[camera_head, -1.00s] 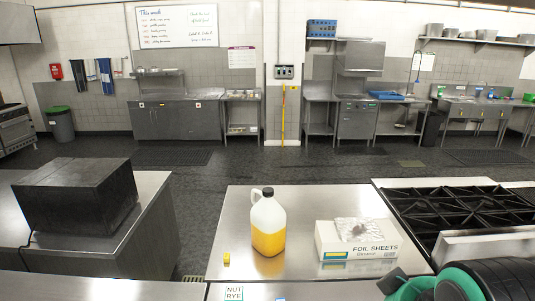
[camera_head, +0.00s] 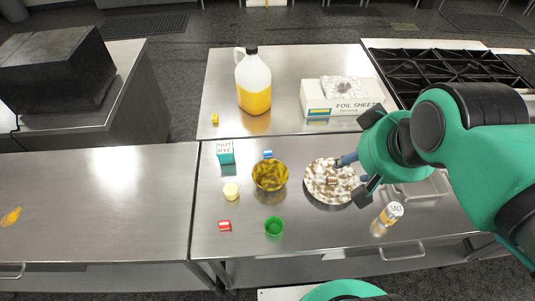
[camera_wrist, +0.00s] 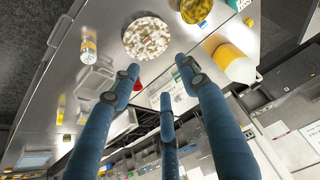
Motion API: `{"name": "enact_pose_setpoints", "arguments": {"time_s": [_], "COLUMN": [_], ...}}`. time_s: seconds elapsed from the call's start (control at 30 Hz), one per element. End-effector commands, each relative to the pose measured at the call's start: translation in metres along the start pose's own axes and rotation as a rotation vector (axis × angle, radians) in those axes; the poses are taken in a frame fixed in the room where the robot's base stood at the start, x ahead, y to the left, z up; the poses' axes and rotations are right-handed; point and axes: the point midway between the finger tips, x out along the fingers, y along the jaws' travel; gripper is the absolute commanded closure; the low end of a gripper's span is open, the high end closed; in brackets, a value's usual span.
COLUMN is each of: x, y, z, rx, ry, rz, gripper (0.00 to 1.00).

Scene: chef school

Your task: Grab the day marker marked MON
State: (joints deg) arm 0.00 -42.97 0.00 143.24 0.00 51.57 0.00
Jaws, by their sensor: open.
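Three small blocks with pale markings may be day markers, but I cannot read MON on any. A yellow block (camera_head: 215,119) lies on the rear counter beside the jug. A blue block (camera_head: 268,154) lies behind the mottled bowl. A red block (camera_head: 224,225) lies at the front left of the near counter.
The near counter also holds a mottled bowl (camera_head: 270,176), green cup (camera_head: 274,227), yellow round item (camera_head: 231,192), NUT RYE box (camera_head: 225,153) and salt shaker (camera_head: 389,215). Behind stand a jug (camera_head: 254,85), foil box (camera_head: 334,106) and stove (camera_head: 445,72). The left counter is mostly clear.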

Motion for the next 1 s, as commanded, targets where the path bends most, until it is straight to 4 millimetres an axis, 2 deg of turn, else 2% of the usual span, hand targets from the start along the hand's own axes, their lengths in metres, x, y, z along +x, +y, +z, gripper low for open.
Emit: {"name": "enact_pose_setpoints", "arguments": {"time_s": [0.07, 0.1, 0.57, 0.77, 1.0], "x": [0.0, 0.0, 0.002, 0.011, 0.038], "y": [0.0, 0.0, -0.002, -0.007, -0.021], "z": [0.0, 0.0, -0.006, -0.027, -0.07], "rx": [0.0, 0.0, -0.002, -0.007, -0.019], "ry": [0.0, 0.0, -0.008, -0.043, -0.113], "rz": [0.0, 0.0, -0.002, -0.01, -0.022], "gripper": [0.55, 0.5, 0.5, 0.5, 0.5]}}
